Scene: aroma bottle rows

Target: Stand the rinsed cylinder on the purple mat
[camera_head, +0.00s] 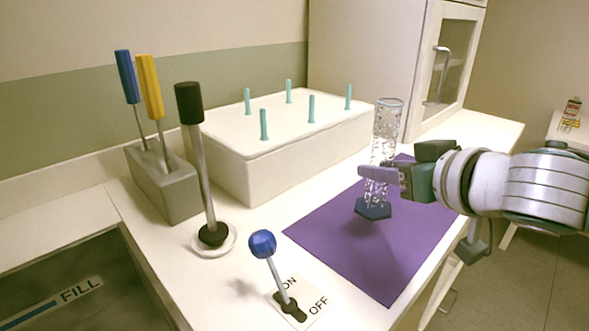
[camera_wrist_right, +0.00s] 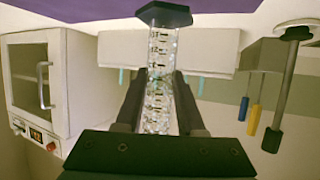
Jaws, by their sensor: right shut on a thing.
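The clear glass cylinder (camera_head: 387,118) stands upright over the purple mat (camera_head: 335,240), with its dark blue hexagonal base down. Its wall is speckled with what look like droplets. I cannot tell whether the base touches the mat or hangs just above it. My right gripper (camera_head: 383,180) is shut on the cylinder's lower half, reaching in from the right. In the right wrist view, which is upside down, the cylinder (camera_wrist_right: 161,45) runs between the two dark fingers, its base near the purple mat (camera_wrist_right: 60,8). My left gripper is not in view.
A white box with several teal pegs (camera_head: 285,145) stands behind the mat. At left are a grey block (camera_head: 165,190) with blue and yellow tools, a black-topped rod (camera_head: 205,165) and a blue-knobbed ON/OFF lever (camera_head: 268,250). The mat's front part is clear.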

